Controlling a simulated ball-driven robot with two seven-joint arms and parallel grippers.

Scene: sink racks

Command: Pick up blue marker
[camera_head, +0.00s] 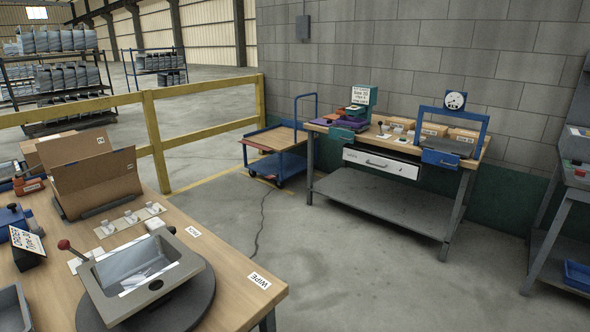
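I cannot make out a blue marker anywhere in the head view. The near workbench (235,283) at the lower left and the far workbench (398,203) against the wall both carry small items, some too small to identify. Neither of my grippers shows in this view.
A yellow rail (155,140) stands behind. A blue cart (275,150) is beside the far bench.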

